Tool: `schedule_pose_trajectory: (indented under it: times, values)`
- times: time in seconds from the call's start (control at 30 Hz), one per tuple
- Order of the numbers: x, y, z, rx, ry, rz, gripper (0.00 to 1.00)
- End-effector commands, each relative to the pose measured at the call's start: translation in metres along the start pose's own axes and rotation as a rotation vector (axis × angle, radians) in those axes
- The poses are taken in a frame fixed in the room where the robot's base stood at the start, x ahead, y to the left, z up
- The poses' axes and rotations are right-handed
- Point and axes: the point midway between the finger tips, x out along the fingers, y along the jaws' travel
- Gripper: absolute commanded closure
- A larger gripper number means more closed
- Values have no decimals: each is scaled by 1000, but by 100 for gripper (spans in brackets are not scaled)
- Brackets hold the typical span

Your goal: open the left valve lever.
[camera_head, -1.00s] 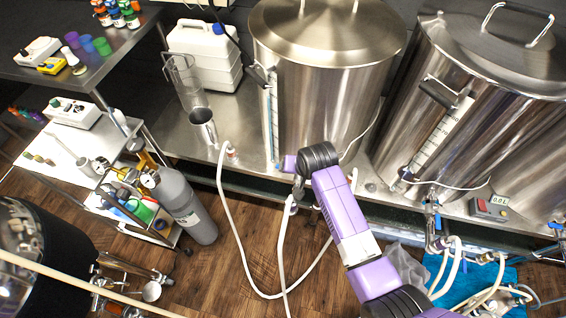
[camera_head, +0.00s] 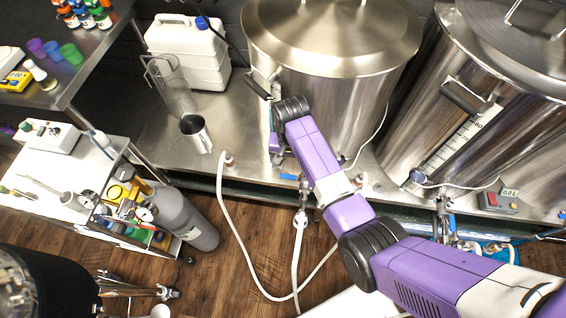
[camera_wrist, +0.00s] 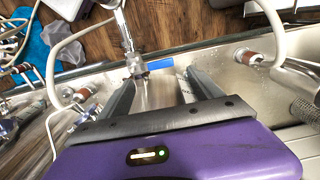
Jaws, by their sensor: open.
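The left valve (camera_head: 302,192) hangs at the front of the left kettle (camera_head: 345,110), with a white hose below it. Its blue lever (camera_head: 289,177) points left in the head view. In the wrist view the lever (camera_wrist: 160,64) lies crosswise just beyond the fingertips, beside the metal valve body (camera_wrist: 129,45). My gripper (camera_wrist: 162,74) is open, with nothing between its fingers. The lever appears in front of the gap between the tips; I cannot tell the exact distance. In the head view my arm hides most of the gripper.
The right kettle (camera_head: 480,110) with its own valve (camera_head: 443,215) stands to the right. White hoses hang in front of the bench.

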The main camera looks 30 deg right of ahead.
Motion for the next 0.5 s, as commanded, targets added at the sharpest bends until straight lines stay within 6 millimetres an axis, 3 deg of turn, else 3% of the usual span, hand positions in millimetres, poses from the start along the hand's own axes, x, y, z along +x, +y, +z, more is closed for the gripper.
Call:
schedule_pose_trajectory:
  times: [0.5]
  values:
    - [67, 0, 0, 1, -1, 1, 25]
